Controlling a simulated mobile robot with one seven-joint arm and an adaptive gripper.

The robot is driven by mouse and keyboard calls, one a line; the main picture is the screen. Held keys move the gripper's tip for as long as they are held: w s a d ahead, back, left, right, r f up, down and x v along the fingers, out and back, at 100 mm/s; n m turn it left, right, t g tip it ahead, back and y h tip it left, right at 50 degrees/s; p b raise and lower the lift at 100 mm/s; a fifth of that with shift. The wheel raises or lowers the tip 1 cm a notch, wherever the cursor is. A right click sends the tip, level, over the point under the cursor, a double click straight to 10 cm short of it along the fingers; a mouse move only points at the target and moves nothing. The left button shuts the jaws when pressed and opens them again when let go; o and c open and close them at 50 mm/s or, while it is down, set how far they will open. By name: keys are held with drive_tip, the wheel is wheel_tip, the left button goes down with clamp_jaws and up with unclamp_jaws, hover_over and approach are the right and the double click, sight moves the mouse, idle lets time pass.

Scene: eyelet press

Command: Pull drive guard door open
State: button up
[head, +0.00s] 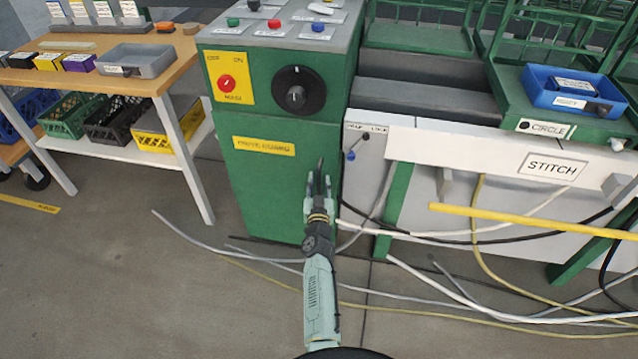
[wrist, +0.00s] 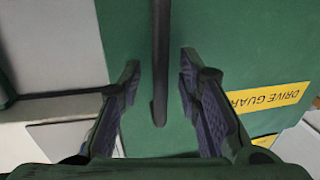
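The drive guard door (head: 265,190) is the green lower front panel of the control cabinet, with a yellow drive guard label (head: 264,146). It looks flush with the cabinet. A dark bar handle (head: 321,166) stands near the door's right edge, partly hidden by my gripper (head: 318,181). In the wrist view, the handle (wrist: 161,60) runs down between the two fingers of my gripper (wrist: 158,72). The fingers are open, one on each side, with a visible gap to the bar. The green door (wrist: 225,45) and label (wrist: 268,97) fill much of the wrist view.
Above the door are a black dial (head: 297,90) and a red switch on a yellow plate (head: 229,77). A white panel with a small lever (head: 357,146) stands to the right. Cables (head: 420,295) lie across the floor. A wooden-topped bench (head: 100,75) stands at left.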

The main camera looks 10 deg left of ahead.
drive_tip(key=shift+w+a, duration=0.1)
drive_tip(key=shift+w, duration=0.25)
drive_tip(key=shift+c, duration=0.3)
clamp_jaws()
idle(0.5)
